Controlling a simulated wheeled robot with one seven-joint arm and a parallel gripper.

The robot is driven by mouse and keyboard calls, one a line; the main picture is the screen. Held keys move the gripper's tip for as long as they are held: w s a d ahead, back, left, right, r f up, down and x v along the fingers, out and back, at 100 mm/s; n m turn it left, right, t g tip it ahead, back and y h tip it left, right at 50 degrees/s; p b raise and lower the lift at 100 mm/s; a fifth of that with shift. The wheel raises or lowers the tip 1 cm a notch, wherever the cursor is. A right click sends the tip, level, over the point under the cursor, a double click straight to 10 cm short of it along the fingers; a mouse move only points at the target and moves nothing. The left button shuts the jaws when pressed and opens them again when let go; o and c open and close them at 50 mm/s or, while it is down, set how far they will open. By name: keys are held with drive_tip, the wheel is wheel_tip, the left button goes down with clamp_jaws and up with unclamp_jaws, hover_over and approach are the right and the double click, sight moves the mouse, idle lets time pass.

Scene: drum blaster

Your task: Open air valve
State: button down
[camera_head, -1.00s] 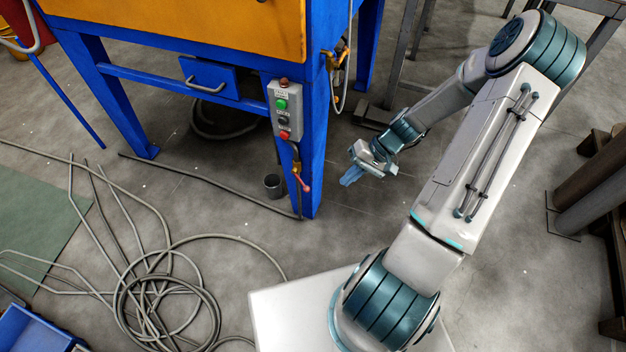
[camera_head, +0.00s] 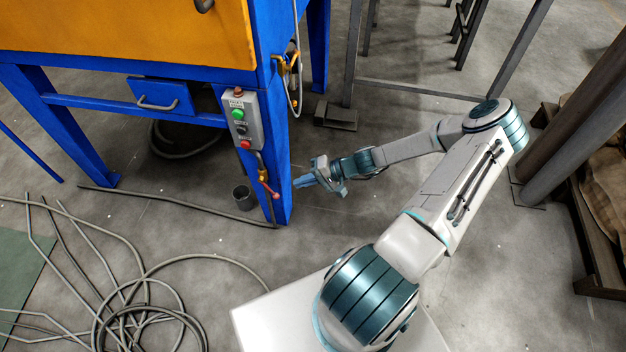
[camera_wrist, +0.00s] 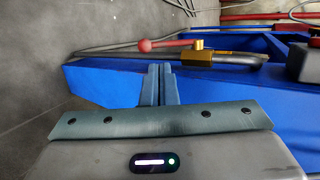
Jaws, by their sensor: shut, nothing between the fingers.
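The air valve (camera_head: 262,178) is on the front of the blue leg below the control box, with a red lever ending in a ball. In the wrist view its brass body (camera_wrist: 198,57) and red lever with the ball (camera_wrist: 146,45) lie beyond my fingertips, along the blue leg (camera_wrist: 110,82). My gripper (camera_head: 301,181) is just right of the leg in the head view, its blue-grey fingers pointing toward it. In the wrist view its fingers (camera_wrist: 159,70) are together and empty, apart from the lever. I cannot tell whether they touch the leg.
A grey control box (camera_head: 242,119) with green and red buttons is above the valve on the orange and blue machine. Coiled hose (camera_head: 140,325) lies at the lower left.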

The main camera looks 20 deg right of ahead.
sight(273, 192)
drive_tip(key=b+x, duration=0.2)
drive_tip(key=x, duration=0.5)
drive_tip(key=shift+w+a+f, duration=0.15)
drive_tip(key=shift+a+f, duration=0.05)
drive_tip(key=shift+a, duration=0.05)
drive_tip(key=shift+f, duration=0.1)
drive_tip(key=shift+f+b, duration=0.1)
drive_tip(key=shift+b, duration=0.45)
drive_tip(key=shift+f+t+y, duration=0.1)
drive_tip(key=shift+t+y, duration=0.2)
drive_tip(key=shift+w+a+f+t+y+b, duration=0.4)
drive_tip(key=shift+f+t+y+b, duration=0.2)
drive_tip(key=shift+y+b, duration=0.55)
drive_tip(key=shift+w+a, duration=0.1)
drive_tip(key=shift+a, duration=0.2)
drive_tip(key=shift+w+a+f, duration=0.2)
drive_tip(key=shift+a+f, duration=0.05)
drive_tip(key=shift+f, duration=0.15)
